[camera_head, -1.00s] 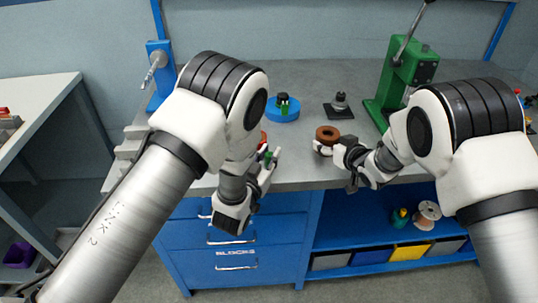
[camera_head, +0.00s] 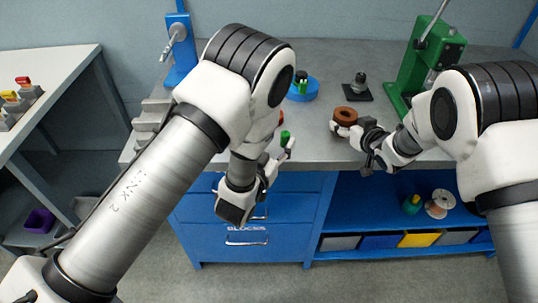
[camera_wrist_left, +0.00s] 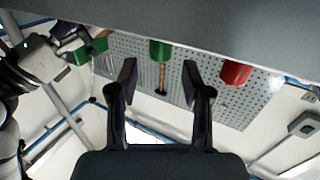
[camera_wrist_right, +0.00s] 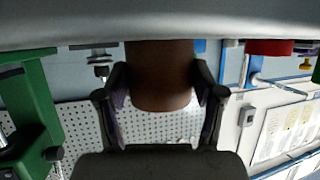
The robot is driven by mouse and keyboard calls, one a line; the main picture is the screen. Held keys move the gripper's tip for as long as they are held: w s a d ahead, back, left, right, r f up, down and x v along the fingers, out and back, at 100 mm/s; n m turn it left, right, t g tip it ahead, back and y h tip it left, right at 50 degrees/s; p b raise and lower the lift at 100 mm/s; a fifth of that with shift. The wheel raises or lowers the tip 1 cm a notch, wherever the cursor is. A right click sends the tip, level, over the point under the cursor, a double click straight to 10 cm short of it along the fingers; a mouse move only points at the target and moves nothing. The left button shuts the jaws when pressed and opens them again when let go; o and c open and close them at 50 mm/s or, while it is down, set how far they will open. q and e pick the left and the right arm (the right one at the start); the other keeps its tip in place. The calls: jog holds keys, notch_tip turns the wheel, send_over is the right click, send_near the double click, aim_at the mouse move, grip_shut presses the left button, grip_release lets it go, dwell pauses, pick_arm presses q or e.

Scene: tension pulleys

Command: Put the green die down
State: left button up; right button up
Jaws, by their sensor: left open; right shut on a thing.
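The green die (camera_head: 285,138) stands on the grey bench near its front edge, just beyond my left gripper (camera_head: 283,150). In the left wrist view the green die (camera_wrist_left: 160,50) lies ahead, between the lines of the open fingers (camera_wrist_left: 160,82) and apart from them. My left gripper is open and empty. A red piece (camera_wrist_left: 236,72) is beside the die; it is mostly hidden by my arm in the head view. My right gripper (camera_head: 345,126) is shut on a brown ring (camera_head: 346,114), at the bench's front edge; the ring also fills the right wrist view's middle (camera_wrist_right: 160,80).
A blue round stand (camera_head: 303,94) with a green-and-black piece is behind the die. A black base with a grey post (camera_head: 357,91) stands right of it. A green press (camera_head: 425,60) is at the back right, a blue post (camera_head: 181,50) at the left.

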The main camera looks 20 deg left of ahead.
pick_arm(q)
jog(key=s+a, duration=0.1)
jog(key=s, duration=0.6)
jog(key=s+a+f+n+g+y, duration=0.15)
jog(key=s+a+f+g, duration=0.3)
jog(key=f, duration=0.45)
jog(key=s+a+f+g+y, duration=0.25)
jog(key=s+f+g, duration=0.35)
jog(key=f, duration=0.3)
jog(key=s+a+f+g, duration=0.1)
jog(key=s+f+g, duration=0.2)
jog(key=s, duration=0.5)
jog(key=s+a+f+g+h, duration=0.1)
jog(key=s+f+g, duration=0.2)
jog(key=s, duration=0.5)
jog(key=shift+a+f+n+g, duration=0.15)
jog(key=shift+f+n+g, duration=0.2)
jog(key=shift+g, duration=0.3)
